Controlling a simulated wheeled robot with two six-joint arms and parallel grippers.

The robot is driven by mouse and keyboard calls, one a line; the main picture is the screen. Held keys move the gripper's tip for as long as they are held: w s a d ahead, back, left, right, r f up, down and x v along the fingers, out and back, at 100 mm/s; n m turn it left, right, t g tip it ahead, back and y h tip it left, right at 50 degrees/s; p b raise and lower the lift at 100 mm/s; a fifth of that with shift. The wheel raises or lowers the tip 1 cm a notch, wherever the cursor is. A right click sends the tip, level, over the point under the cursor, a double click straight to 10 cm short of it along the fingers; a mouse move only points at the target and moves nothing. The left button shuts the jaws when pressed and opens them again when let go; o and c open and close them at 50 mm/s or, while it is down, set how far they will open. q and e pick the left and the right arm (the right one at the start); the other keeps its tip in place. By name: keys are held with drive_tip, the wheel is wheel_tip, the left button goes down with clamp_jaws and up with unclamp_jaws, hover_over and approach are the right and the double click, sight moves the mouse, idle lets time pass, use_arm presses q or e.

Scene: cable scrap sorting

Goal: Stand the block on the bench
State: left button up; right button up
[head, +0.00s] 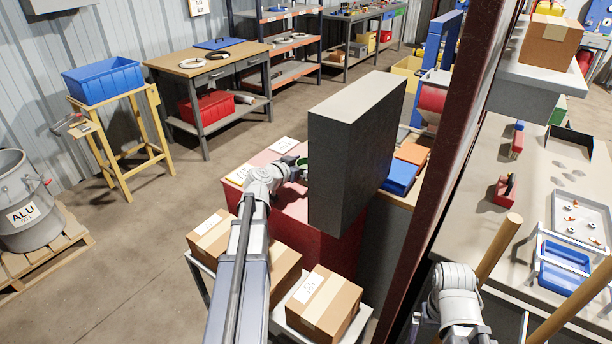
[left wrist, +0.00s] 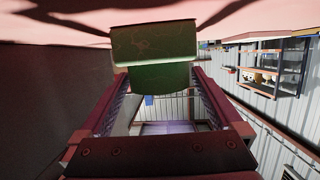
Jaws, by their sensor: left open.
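A green block (left wrist: 153,45) shows in the left wrist view, just beyond my left gripper's fingertips, against a pinkish-red surface. In the head view only a small green part (head: 302,163) shows beside a large dark slab. I cannot tell if the fingers touch the block. In the head view the gripper is mostly hidden by its wrist and the slab. A red bench (head: 327,226) is below it. My right arm is at the lower right; its gripper is out of view.
The dark grey slab (head: 352,150) stands upright close to the right of my left gripper. White labels lie on the red top. Cardboard boxes (head: 325,300) sit on a cart in front. Blue and orange bins (head: 400,176) are behind the slab. A dark red post (head: 445,150) separates the right workbench.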

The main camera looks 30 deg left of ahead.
use_arm(q)
drive_tip(key=shift+w, duration=0.1)
drive_tip(key=shift+c, duration=0.2)
clamp_jaws()
idle(0.5)
